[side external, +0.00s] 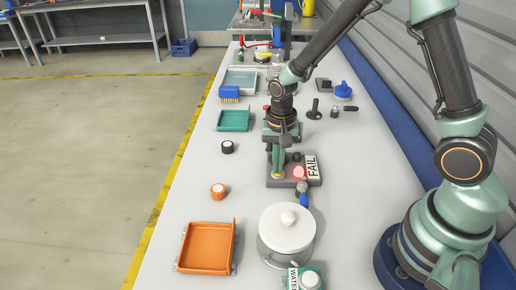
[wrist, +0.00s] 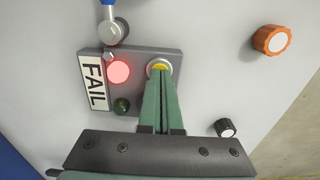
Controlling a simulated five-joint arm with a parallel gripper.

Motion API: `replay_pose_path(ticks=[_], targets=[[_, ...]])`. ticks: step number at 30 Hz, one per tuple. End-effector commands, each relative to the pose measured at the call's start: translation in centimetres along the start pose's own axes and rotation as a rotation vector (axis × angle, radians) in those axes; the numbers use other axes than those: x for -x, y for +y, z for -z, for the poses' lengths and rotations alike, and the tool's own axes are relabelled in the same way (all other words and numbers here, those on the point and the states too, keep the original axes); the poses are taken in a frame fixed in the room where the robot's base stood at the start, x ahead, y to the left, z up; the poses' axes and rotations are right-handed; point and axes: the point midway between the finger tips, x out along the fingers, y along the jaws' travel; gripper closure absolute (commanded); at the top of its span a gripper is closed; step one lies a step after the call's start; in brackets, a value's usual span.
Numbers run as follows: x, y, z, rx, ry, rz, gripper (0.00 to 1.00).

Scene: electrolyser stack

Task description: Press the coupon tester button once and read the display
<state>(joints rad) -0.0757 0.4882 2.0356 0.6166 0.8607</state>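The grey coupon tester (side external: 272,183) sits on the light worktop, also seen in the wrist view (wrist: 140,58). Its white display panel (side external: 312,167) reads "FAIL" in black letters, sideways in the wrist view (wrist: 93,83). A red lamp (wrist: 118,71) glows beside it; a green lamp (wrist: 122,105) looks dark. The yellow button (wrist: 159,67) has a silver ring. My gripper (wrist: 161,76) is shut, its two green fingers together with nothing between them. The fingertips are over the button and seem to touch it, partly hiding it. My gripper is also above the button in the side view (side external: 280,171).
A blue-handled metal piece (side external: 303,194) touches the tester's near edge. A white-lidded pot (side external: 287,228) and an orange tray (side external: 206,247) stand nearer. An orange-ringed cap (side external: 218,191) and a black cap (side external: 227,147) lie left. The worktop between them is clear.

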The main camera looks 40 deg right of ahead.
Motion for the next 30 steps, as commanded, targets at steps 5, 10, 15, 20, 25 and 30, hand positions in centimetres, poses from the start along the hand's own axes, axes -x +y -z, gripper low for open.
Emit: replay_pose_path(ticks=[5, 10, 15, 20, 25, 30], targets=[[-1.4, 0.4, -0.3, 0.000, -0.005, -0.005, 1.00], [-0.3, 0.3, -0.2, -0.001, -0.002, -0.002, 1.00], [2.8, 0.0, 0.0, 0.000, 0.003, 0.004, 1.00], [6.5, -0.1, 0.1, 0.000, 0.005, 0.006, 1.00], [10.2, -0.1, 0.1, 0.000, 0.006, 0.007, 1.00], [12.7, -0.1, 0.1, 0.000, 0.005, 0.006, 1.00]])
